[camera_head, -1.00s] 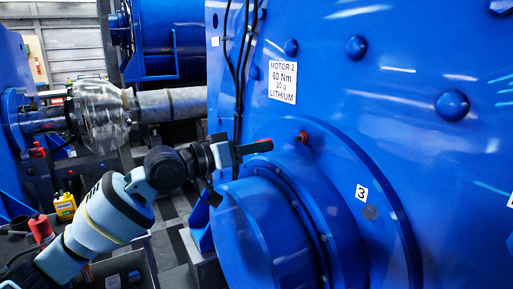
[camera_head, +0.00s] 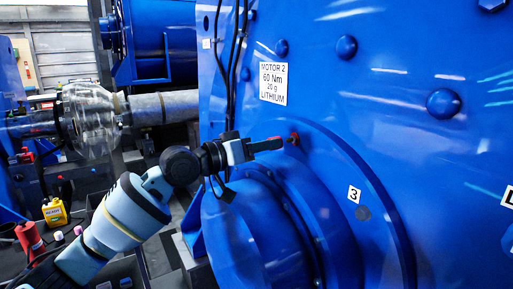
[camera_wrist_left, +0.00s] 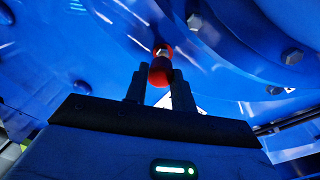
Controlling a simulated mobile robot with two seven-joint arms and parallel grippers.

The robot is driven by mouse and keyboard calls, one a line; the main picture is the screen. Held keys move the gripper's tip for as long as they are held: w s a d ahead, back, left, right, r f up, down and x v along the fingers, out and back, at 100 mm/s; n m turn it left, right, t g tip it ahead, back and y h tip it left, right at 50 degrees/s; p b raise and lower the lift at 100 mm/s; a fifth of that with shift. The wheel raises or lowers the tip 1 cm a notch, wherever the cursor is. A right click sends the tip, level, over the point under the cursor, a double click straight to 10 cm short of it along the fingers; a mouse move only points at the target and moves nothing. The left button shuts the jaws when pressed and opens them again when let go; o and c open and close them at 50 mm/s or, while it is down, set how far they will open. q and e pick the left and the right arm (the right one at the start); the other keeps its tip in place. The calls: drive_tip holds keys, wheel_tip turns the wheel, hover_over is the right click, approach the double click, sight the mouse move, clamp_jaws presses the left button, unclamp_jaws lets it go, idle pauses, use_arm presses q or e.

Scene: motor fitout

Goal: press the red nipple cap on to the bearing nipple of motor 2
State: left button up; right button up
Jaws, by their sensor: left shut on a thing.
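Motor 2 (camera_head: 410,130) is the large blue housing on the right, with a white MOTOR 2 label (camera_head: 273,83). A small red and dark fitting, apparently the bearing nipple (camera_head: 293,139), sticks out above the round bearing cover. My left gripper (camera_head: 278,143) is shut on the red nipple cap, just left of the fitting. In the left wrist view, the red cap (camera_wrist_left: 159,73) sits between the dark fingertips of this gripper (camera_wrist_left: 160,82). The fitting (camera_wrist_left: 162,50) shows right beyond it, nearly in line. I cannot tell whether they touch. My right gripper is out of view.
The blue bearing cover (camera_head: 240,240) bulges out below the gripper. Black cables (camera_head: 232,60) hang down the motor's left edge. A shaft with a clear guard (camera_head: 90,115) stands behind at left. A yellow container (camera_head: 54,212) and a red bottle (camera_head: 31,238) stand at lower left.

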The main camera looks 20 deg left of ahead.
use_arm(q)
drive_tip(key=shift+w+d, duration=0.25)
drive_tip(key=shift+w, duration=0.05)
idle(0.4)
idle(0.8)
drive_tip(key=shift+w+d, duration=0.1)
idle(0.7)
drive_tip(key=shift+x, duration=0.9)
drive_tip(key=shift+w+d, duration=0.25)
drive_tip(key=shift+w, duration=0.15)
drive_tip(key=o, duration=1)
drive_tip(key=shift+o, duration=0.2)
